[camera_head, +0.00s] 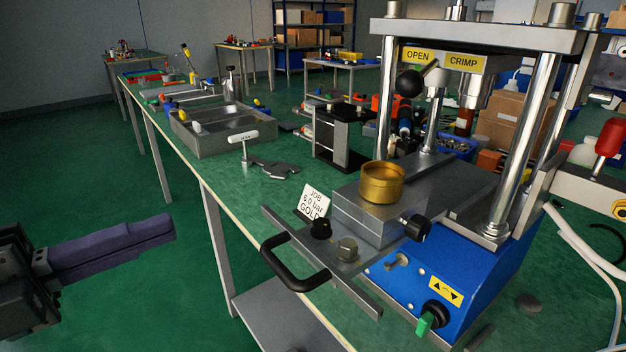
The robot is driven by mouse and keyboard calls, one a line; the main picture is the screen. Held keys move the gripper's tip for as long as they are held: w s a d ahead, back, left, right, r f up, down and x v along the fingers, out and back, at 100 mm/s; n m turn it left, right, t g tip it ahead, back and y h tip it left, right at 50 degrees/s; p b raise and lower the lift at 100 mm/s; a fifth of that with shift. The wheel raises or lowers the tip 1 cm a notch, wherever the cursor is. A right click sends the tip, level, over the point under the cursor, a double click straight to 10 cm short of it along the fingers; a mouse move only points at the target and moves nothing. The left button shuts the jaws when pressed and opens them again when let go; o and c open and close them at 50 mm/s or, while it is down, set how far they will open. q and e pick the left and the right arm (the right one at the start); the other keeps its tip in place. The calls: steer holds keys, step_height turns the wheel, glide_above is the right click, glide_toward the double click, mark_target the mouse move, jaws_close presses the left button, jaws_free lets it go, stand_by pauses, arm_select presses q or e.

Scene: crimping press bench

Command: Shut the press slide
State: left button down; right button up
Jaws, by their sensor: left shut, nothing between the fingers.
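The press (470,262) stands at the right of the bench, with a blue base and steel columns. Its slide (375,232) is a grey block that sticks out towards me at the front left of the press. A gold cup (382,184) sits on top of the slide. A front plate with a black loop handle (292,266) and black knobs is on the slide's near side. My left gripper (172,228) is at the lower left, off the bench edge and well apart from the handle. Its purple-grey fingers are shut and empty. My right gripper is not in view.
A white job card (313,202) stands left of the slide. A grey tray (213,130), a T-handled tool (243,139) and a dark stand (340,138) are farther back. A red-handled lever (609,138) is at the right. Free space lies between my left gripper and the bench.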

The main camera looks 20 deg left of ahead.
mark_target(274, 189)
arm_select(q)
steer(key=x, duration=0.9)
steer(key=shift+w+d, duration=0.2)
steer(key=shift+w, duration=0.1)
steer(key=shift+w+d, duration=0.4)
steer(key=shift+w, duration=0.05)
